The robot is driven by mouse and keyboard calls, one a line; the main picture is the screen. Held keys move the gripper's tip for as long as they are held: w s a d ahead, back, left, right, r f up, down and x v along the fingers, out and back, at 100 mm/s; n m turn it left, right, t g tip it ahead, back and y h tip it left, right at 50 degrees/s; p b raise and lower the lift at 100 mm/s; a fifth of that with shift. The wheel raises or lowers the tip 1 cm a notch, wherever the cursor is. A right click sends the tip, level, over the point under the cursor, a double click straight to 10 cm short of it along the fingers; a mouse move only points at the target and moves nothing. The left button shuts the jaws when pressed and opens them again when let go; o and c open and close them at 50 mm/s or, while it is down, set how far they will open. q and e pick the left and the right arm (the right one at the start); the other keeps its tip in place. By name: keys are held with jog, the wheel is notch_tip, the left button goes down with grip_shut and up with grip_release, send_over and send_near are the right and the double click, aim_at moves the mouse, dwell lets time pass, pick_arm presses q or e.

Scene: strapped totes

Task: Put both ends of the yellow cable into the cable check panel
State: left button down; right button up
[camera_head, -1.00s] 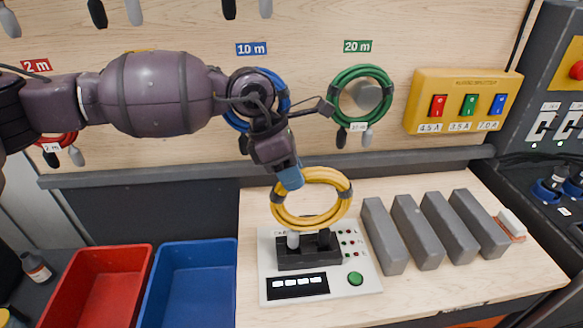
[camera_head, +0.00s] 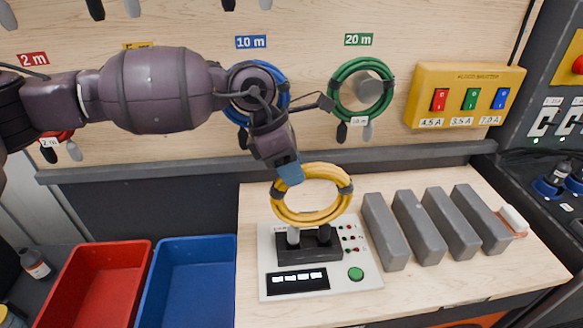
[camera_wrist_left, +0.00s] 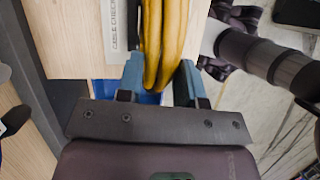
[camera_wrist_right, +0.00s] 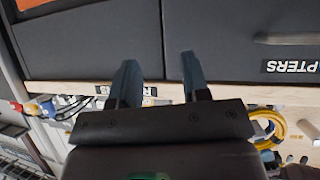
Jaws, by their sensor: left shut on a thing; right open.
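The yellow cable (camera_head: 312,217) is a coiled ring with dark ties, above the back of the cable check panel (camera_head: 318,289) in the head view. The panel is a white box with a black socket block (camera_head: 308,254), a display and a green button. A light plug (camera_head: 293,237) and a dark plug (camera_head: 324,234) of the cable stand at the block; I cannot tell how deep they sit. My left gripper (camera_head: 288,180) is shut on the coil's upper left part. In the left wrist view the yellow strands (camera_wrist_left: 163,45) run between its fingers. My right gripper (camera_wrist_right: 155,82) is open and empty, out of the head view.
Grey blocks (camera_head: 384,232) stand right of the panel. A red bin (camera_head: 100,284) and a blue bin (camera_head: 190,280) are at the left. Blue (camera_head: 236,113) and green (camera_head: 338,98) coils hang on the back wall, near a yellow switch box (camera_head: 465,95).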

pick_arm(q)
jog(key=shift+r, duration=0.1)
pick_arm(e)
jog(key=shift+s+f, duration=0.1)
jog(key=shift+s+d+f, duration=0.1)
jog(key=shift+s+f, duration=0.25)
jog(key=shift+s, duration=0.1)
pick_arm(q)
jog(key=shift+f, duration=0.2)
pick_arm(e)
jog(key=shift+w, duration=0.15)
pick_arm(q)
jog(key=shift+f, duration=0.15)
pick_arm(e)
jog(key=shift+w+r, duration=0.15)
jog(key=shift+w, duration=0.25)
pick_arm(q)
jog(key=shift+f+b, duration=0.15)
jog(key=shift+b, duration=0.15)
pick_arm(e)
jog(key=shift+s, duration=0.1)
